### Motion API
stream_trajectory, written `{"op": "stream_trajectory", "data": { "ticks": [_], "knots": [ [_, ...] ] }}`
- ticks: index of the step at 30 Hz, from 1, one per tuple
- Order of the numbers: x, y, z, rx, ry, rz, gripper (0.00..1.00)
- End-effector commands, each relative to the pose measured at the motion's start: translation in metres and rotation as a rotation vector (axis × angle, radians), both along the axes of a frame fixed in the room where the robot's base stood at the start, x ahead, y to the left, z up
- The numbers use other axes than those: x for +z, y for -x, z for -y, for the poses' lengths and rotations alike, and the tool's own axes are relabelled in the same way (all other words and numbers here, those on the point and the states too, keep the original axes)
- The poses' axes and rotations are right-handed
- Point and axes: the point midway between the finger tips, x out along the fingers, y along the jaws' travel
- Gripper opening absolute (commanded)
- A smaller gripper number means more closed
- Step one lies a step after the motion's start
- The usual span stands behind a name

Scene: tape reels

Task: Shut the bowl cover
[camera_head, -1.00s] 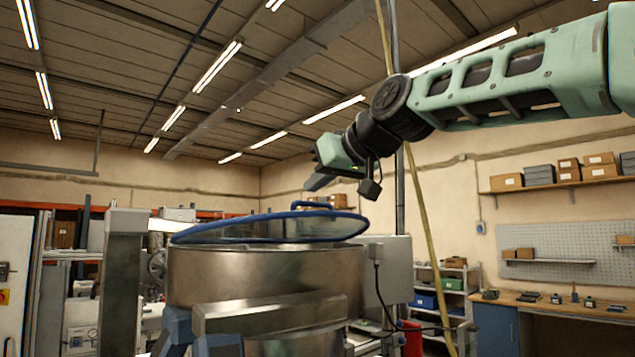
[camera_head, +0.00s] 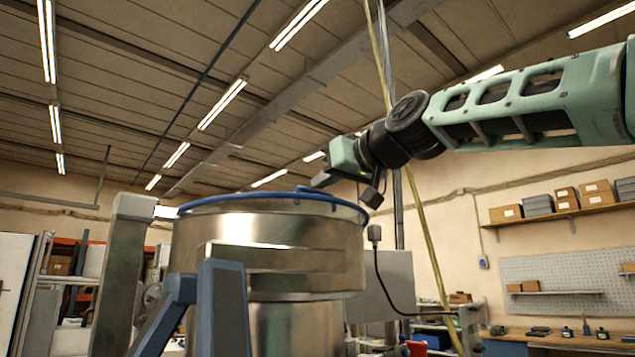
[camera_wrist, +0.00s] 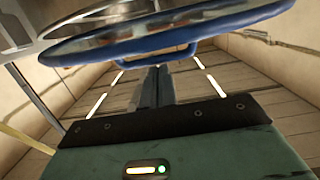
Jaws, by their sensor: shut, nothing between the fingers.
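The steel bowl (camera_head: 265,280) stands at the centre left in the head view. Its blue-rimmed cover (camera_head: 240,197) lies over the mouth, seen nearly edge-on, close to the bowl's rim. I cannot tell whether it is fully seated. My gripper (camera_head: 317,183) is shut and empty, with its fingertips just above the right part of the cover by its blue handle. In the wrist view, the cover's blue rim (camera_wrist: 215,22) spans the top. The blue handle (camera_wrist: 188,54) is right at the tips of the shut fingers. Contact with the handle cannot be told.
A grey post (camera_head: 120,270) stands left of the bowl and a blue-grey bracket (camera_head: 222,310) in front of it. A grey box (camera_head: 385,285) with a cable is at the bowl's right. A workbench (camera_head: 560,347) and shelf (camera_head: 570,213) are farther right.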

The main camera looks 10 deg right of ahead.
Motion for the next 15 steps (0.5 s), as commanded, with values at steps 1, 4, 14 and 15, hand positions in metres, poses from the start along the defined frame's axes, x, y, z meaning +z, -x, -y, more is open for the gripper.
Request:
{"op": "stream_trajectory", "data": {
  "ticks": [1,4,14,15],
  "knots": [
    [-0.011,0.001,0.000,0.000,-0.007,0.011,0.00],
    [-0.016,0.002,0.001,0.001,-0.022,0.033,0.00],
    [-0.021,0.005,0.003,-0.001,-0.055,0.082,0.00],
    [-0.021,0.005,0.004,-0.001,-0.056,0.084,0.00]
  ]
}}
